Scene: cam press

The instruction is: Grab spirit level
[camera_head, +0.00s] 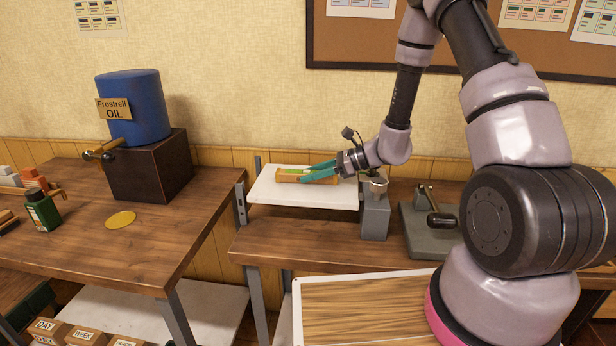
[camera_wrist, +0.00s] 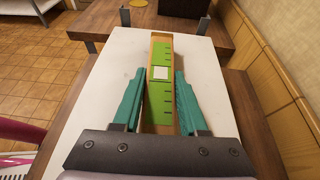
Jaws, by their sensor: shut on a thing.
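The spirit level (camera_head: 288,178) is a long bar with orange-brown sides and a green face with black marks. It lies on a white raised shelf plate (camera_head: 262,190) in the head view. In the wrist view the spirit level (camera_wrist: 161,52) runs lengthwise away from me, with a white square on its green face. My gripper (camera_head: 307,172) has teal fingers, one along each side of the bar, and is shut on it. In the wrist view my gripper (camera_wrist: 160,75) grips the nearer part, and the far end sticks out ahead.
A grey block with a metal cup (camera_head: 376,215) stands right of the plate, and a grey lever device (camera_head: 425,232) is further right. The left table holds a blue oil drum (camera_head: 134,105) on a dark box. Wall and corkboard are behind.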

